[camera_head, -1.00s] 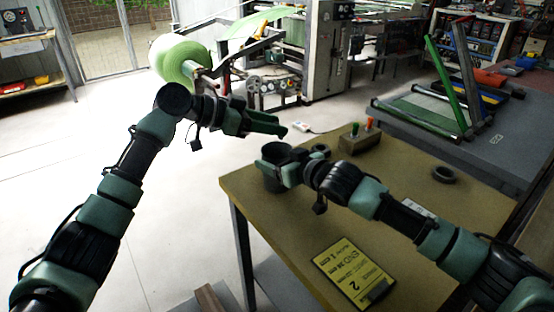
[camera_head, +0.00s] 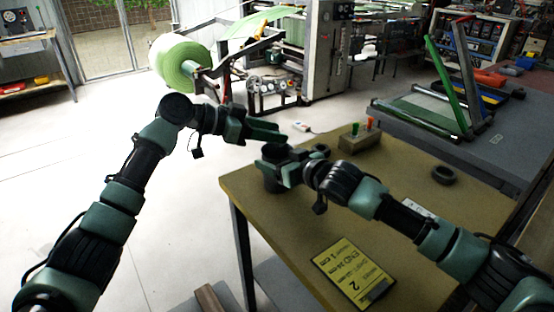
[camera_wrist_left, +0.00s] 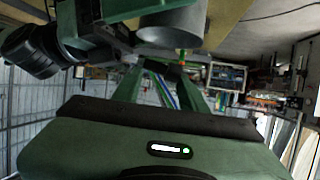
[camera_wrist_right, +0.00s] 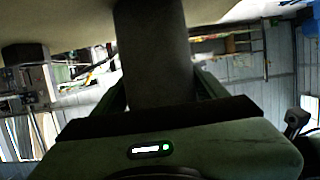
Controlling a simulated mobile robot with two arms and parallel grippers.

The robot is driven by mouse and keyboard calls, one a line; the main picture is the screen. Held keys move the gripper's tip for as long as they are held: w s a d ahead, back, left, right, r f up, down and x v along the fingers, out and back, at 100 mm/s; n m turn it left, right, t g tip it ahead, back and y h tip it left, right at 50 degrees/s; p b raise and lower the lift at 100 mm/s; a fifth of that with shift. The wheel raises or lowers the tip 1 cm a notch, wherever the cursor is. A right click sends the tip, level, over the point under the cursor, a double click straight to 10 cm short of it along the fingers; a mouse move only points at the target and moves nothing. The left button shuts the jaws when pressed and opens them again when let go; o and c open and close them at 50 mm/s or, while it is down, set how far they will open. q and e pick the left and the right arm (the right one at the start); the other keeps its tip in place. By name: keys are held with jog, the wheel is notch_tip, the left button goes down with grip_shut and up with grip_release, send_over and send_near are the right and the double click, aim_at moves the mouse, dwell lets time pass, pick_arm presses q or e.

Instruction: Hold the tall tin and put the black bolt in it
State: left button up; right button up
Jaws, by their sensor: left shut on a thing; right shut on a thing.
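The tall tin (camera_head: 271,181) is a dark grey cylinder upright at the far left corner of the tan table. My right gripper (camera_head: 287,172) is shut around it from the right; the tin (camera_wrist_right: 153,60) fills the space between the fingers in the right wrist view. My left gripper (camera_head: 280,137) is shut, with its fingertips just above the tin's mouth. The tin (camera_wrist_left: 172,32) also shows beyond these fingertips in the left wrist view. The black bolt in the left gripper is too small and dark to make out clearly, and the tin's inside is hidden.
The table (camera_head: 260,215) carries a yellow sign (camera_head: 352,272), a dark ring (camera_head: 443,174), a second dark ring (camera_head: 320,150) behind my right gripper, and a control box (camera_head: 358,142) with green and red knobs. The table's middle is clear.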

pick_arm(q)
jog(key=shift+f, duration=1.6)
dwell(0.3)
jog(key=o, duration=1.1)
jog(key=o, duration=0.6)
jog(key=shift+a, duration=0.1)
jog(key=v, duration=1.1)
jog(key=shift+s+a+r, duration=0.15)
jog(key=shift+a, duration=0.15)
pick_arm(e)
jog(key=o, duration=1.5)
